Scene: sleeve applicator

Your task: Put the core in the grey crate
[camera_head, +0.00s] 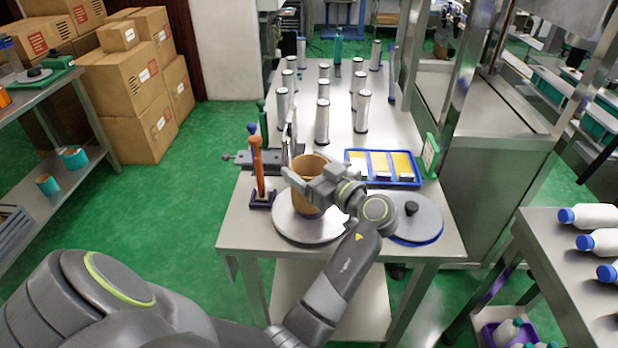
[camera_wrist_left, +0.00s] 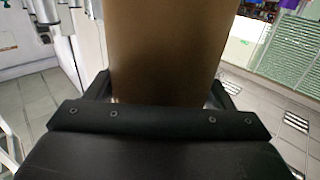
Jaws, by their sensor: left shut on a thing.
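The core is a brown cardboard tube (camera_head: 305,200), upright over a round silver plate (camera_head: 312,232) on the near part of the steel table. I cannot tell whether it touches the plate. My left gripper (camera_head: 312,180) is shut around the tube, partly hiding it. In the left wrist view the tube (camera_wrist_left: 168,50) fills the space between the two dark fingers (camera_wrist_left: 165,92). A grey slatted crate-like thing (camera_head: 12,226) shows at the left edge, on the side table's lower shelf, partly cut off. My right gripper is out of view.
Behind the plate stand several silver cylinders (camera_head: 322,120). A blue tray with yellow cards (camera_head: 383,182), a grey disc with a black knob (camera_head: 415,225) and an orange-handled tool (camera_head: 256,165) stand close by. Cardboard boxes (camera_head: 125,85) are stacked at the left; green floor lies between.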

